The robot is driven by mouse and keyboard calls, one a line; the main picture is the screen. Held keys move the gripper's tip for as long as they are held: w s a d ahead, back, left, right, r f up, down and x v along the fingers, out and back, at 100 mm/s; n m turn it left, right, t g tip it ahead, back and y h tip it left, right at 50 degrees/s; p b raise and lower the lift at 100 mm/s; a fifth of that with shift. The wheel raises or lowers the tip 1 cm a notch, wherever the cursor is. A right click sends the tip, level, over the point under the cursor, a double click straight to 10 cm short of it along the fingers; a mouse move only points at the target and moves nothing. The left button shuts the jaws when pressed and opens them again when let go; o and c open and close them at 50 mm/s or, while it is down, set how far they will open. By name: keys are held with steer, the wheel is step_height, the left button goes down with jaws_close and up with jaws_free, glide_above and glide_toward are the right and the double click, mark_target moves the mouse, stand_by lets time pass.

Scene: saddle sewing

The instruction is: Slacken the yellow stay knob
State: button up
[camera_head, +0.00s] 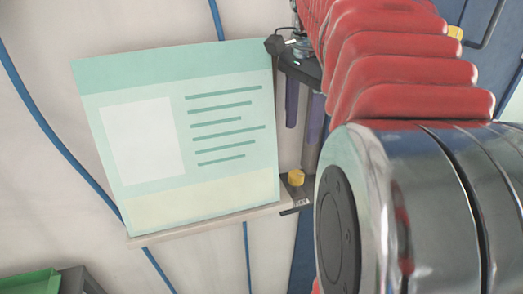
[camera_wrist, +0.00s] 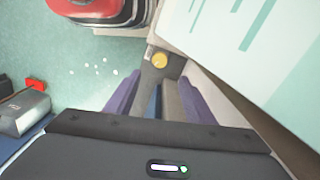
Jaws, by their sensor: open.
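The yellow stay knob (camera_head: 296,178) sits on a dark bracket at the lower right corner of a tilted pale-green board. In the wrist view the knob (camera_wrist: 159,61) is a small round yellow cap on a grey-brown bracket, just above centre. My gripper (camera_head: 301,127) has purple fingers pointing down, above the knob in the head view. In the wrist view my gripper (camera_wrist: 159,82) is open, with one finger on each side of the line to the knob. The fingers look empty and short of the knob; the exact gap cannot be told.
The pale-green board (camera_head: 228,130) with printed lines stands close left of the gripper, on a narrow ledge (camera_head: 205,222). Another yellow piece (camera_head: 455,32) shows at the upper right. A green tray (camera_head: 28,284) is at the lower left. A red block (camera_wrist: 35,84) lies left in the wrist view.

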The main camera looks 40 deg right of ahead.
mark_target(297, 174)
step_height(297, 174, down, 14)
steer(key=shift+r, duration=0.25)
stand_by(0.4)
steer(key=shift+c, duration=0.5)
steer(key=c, duration=1)
